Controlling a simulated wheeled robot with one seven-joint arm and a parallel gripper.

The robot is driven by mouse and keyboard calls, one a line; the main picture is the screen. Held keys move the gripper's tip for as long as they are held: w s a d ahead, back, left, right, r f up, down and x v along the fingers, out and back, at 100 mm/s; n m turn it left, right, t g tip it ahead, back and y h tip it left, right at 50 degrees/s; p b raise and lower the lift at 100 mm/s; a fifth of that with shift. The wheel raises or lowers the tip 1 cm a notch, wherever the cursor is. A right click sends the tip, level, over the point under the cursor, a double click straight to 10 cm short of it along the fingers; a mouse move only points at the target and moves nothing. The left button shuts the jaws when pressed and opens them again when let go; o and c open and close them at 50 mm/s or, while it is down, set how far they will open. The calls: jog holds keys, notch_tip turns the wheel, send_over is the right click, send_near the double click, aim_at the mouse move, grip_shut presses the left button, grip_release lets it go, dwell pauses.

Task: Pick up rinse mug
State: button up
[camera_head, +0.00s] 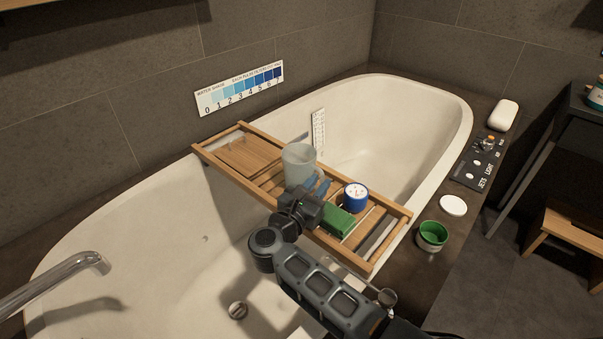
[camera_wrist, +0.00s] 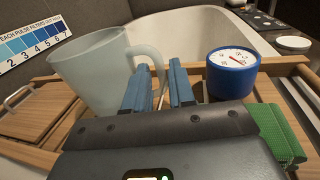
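The rinse mug (camera_head: 299,160) is a pale, translucent cup standing upright on the wooden bath tray (camera_head: 213,157). In the wrist view the mug (camera_wrist: 92,72) is at the left, with its handle (camera_wrist: 150,54) facing right. My gripper (camera_head: 318,187) is at the mug's right, near side. In the wrist view my gripper's blue fingers (camera_wrist: 160,85) are apart. Part of the handle shows in the gap between them, and the left finger hides some of it. I cannot tell whether either finger touches the handle.
A blue-rimmed dial timer (camera_head: 355,198) stands just right of my gripper. A green item (camera_head: 338,221) lies close to my wrist on the tray. The tray spans the white bathtub (camera_head: 130,236). A green cup (camera_head: 432,236) stands on the right ledge.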

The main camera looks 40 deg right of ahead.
jog(key=shift+c, duration=0.2)
grip_shut()
jog(key=shift+r, duration=0.1)
dwell(0.4)
